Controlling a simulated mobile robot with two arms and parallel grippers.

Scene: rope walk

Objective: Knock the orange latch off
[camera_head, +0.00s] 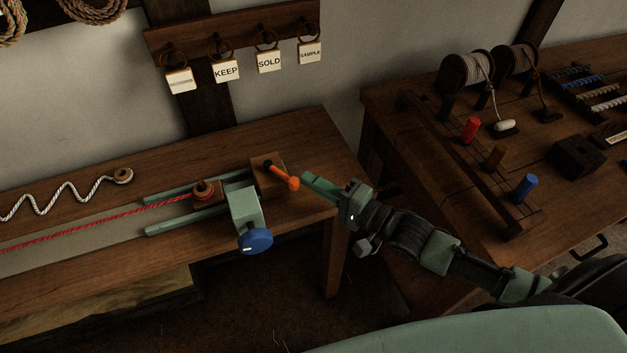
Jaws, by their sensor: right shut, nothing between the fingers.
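The orange latch (283,175) is a short lever with a rounded end, on a wooden block (266,168) at the right end of the green-railed device on the left bench. My right gripper (308,182) is shut and empty. Its green fingertips are just right of the latch's rounded end, very close to it; I cannot tell whether they touch. My left gripper is not in view.
A red rope (110,228) runs to a wooden spool (205,191) between green rails. A green clamp (247,207) with a blue knob (256,241) sits in front. Tags hang on the wall rack (235,33). The right bench (395,100) holds reels and pegs.

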